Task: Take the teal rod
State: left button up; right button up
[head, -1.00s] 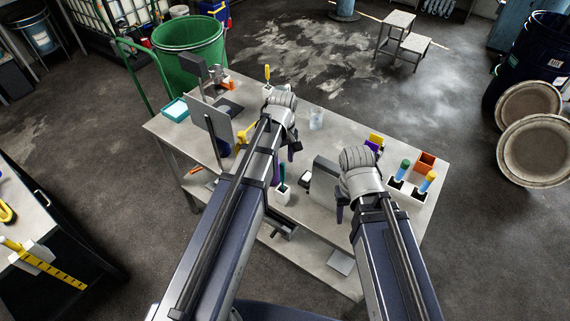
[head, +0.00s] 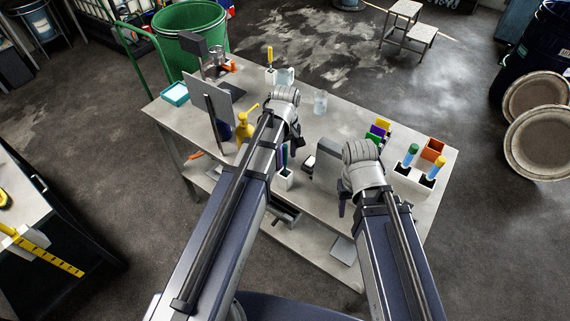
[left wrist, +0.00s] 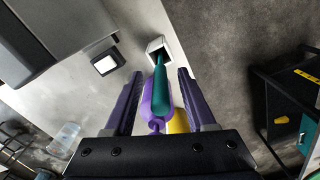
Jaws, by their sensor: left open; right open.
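The teal rod (left wrist: 160,91) stands in a small white holder (left wrist: 160,46) in the left wrist view. In the head view the holder (head: 285,180) sits near the table's front edge, with the teal rod (head: 284,155) rising from it, partly behind my left arm. A purple part and a yellow part show beside the rod in the left wrist view. My left gripper (left wrist: 159,76) is open, its purple fingers on either side of the rod in the picture; contact is not visible. My right gripper (head: 343,199) is open and empty, beside a grey block-like device.
The grey device (head: 327,158) stands right of the holder. A clear beaker (head: 320,102) stands behind.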

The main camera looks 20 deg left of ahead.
aim_at(285, 167)
pick_arm(q)
notch_tip(285, 167, down, 3)
jog(key=shift+r+b, duration=0.2)
jog(key=shift+b, duration=0.6)
pick_arm(e)
notch_tip(285, 167, down, 2)
jog(key=shift+f, duration=0.2)
pick_arm(q)
jog(key=shift+r, duration=0.1)
grip_shut()
